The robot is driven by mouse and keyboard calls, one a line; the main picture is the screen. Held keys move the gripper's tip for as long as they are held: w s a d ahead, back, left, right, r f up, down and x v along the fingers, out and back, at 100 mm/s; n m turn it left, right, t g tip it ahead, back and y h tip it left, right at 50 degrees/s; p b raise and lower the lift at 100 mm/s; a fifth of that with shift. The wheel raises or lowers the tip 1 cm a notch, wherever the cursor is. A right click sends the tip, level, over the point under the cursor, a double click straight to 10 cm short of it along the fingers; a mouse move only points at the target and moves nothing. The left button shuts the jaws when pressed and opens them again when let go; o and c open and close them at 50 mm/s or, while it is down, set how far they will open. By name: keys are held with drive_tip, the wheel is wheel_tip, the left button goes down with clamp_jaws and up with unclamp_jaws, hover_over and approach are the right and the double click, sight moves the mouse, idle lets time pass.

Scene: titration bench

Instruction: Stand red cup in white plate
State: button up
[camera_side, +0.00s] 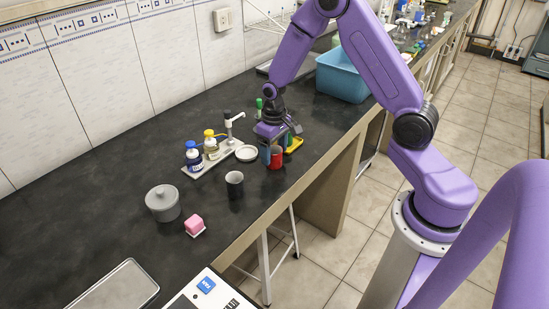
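The red cup (277,160) stands on the dark bench near its front edge, partly hidden by my gripper. My gripper (272,152) points down at the cup, with one finger in front of its left side. The picture is too small to tell whether the fingers press on the cup or stand apart from it. The white plate (246,154), small and round, lies just left of the cup and gripper. It looks empty.
A dark grey cup (234,184) stands in front of the plate. A stand with blue-capped (194,156) and yellow-capped (211,145) bottles is behind it. A yellow tray (294,144) lies right of my gripper. A grey lidded pot (162,203) and pink block (194,224) are left.

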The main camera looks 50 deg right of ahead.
drive_tip(key=c, duration=0.5)
drive_tip(key=shift+r, duration=2.7)
drive_tip(key=shift+c, duration=0.2)
drive_tip(key=shift+w, duration=0.1)
drive_tip(key=shift+n, duration=0.3)
drive_tip(key=shift+w+a+f, duration=0.25)
drive_tip(key=shift+w+f, duration=0.35)
drive_tip(key=shift+w, duration=1.05)
drive_tip(key=shift+w+a+f, duration=0.25)
drive_tip(key=shift+w+f, duration=0.3)
drive_tip(key=shift+w, duration=1.05)
drive_tip(key=shift+w+a+f, duration=0.25)
drive_tip(key=shift+w+f, duration=0.35)
drive_tip(key=shift+w, duration=1.05)
